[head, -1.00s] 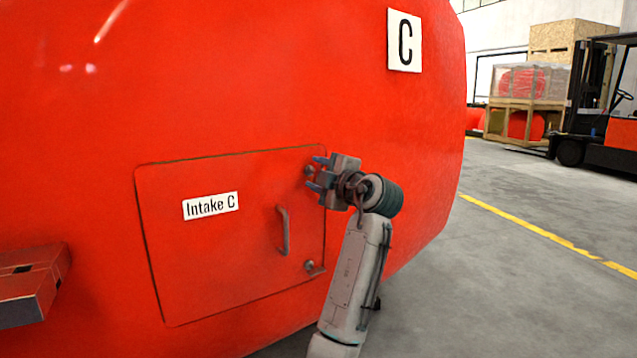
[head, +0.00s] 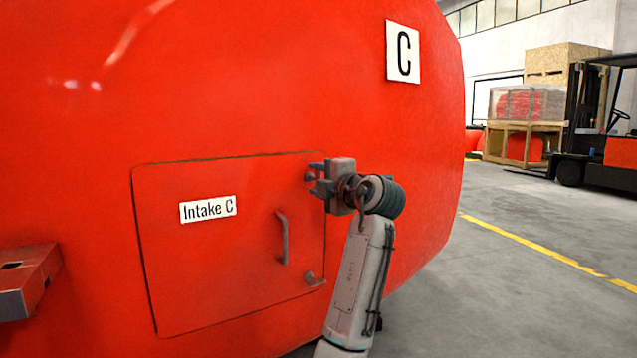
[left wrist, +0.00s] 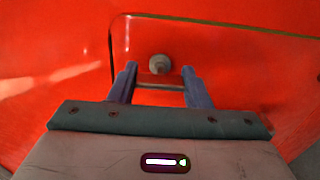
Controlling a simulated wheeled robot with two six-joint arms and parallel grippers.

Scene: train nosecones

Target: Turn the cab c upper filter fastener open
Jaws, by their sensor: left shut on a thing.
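The red cab C nose carries a hatch (head: 190,265) labelled Intake C, shut flush. The upper filter fastener (head: 308,177) sits at the hatch's upper right corner, partly hidden by my left gripper (head: 316,179). In the left wrist view its round grey knob (left wrist: 160,63) shows just beyond the fingertips. My left gripper (left wrist: 159,84) is shut on the fastener, with its flat tab between the two fingers. The exact angle of the tab is hard to tell. My right gripper is not in view.
A lower fastener (head: 314,280) sits at the hatch's lower right. A grey handle (head: 282,238) stands between the fasteners. A red bracket (head: 28,282) juts out at left. Open grey floor (head: 510,290) lies at right, with a forklift (head: 600,120) far back.

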